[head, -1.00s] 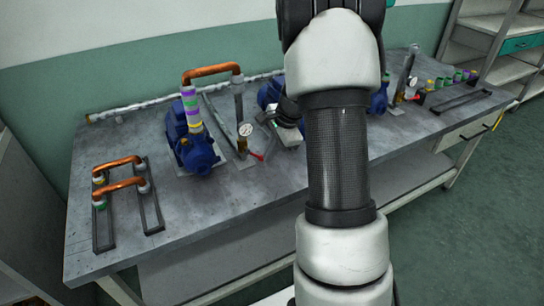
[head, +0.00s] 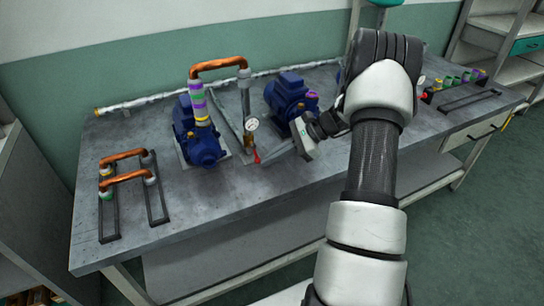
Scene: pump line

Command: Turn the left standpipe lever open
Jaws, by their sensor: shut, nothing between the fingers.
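The left standpipe (head: 244,95) stands upright between two blue pumps, with a round white gauge (head: 251,124) and a brass valve (head: 248,141) low on it. The valve's small red lever (head: 257,156) points down and toward the bench front. My gripper (head: 268,159) reaches in from the right, low over the bench. Its fingers are shut with nothing between them, and the tips are just right of the red lever. I cannot tell whether they touch it.
A blue pump (head: 198,135) with a striped pipe stands left of the standpipe; another blue pump (head: 288,97) stands behind my gripper. Copper pipes (head: 124,165) sit on a rack at the bench's left. The front middle of the bench (head: 215,205) is clear. My arm hides part of the right side.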

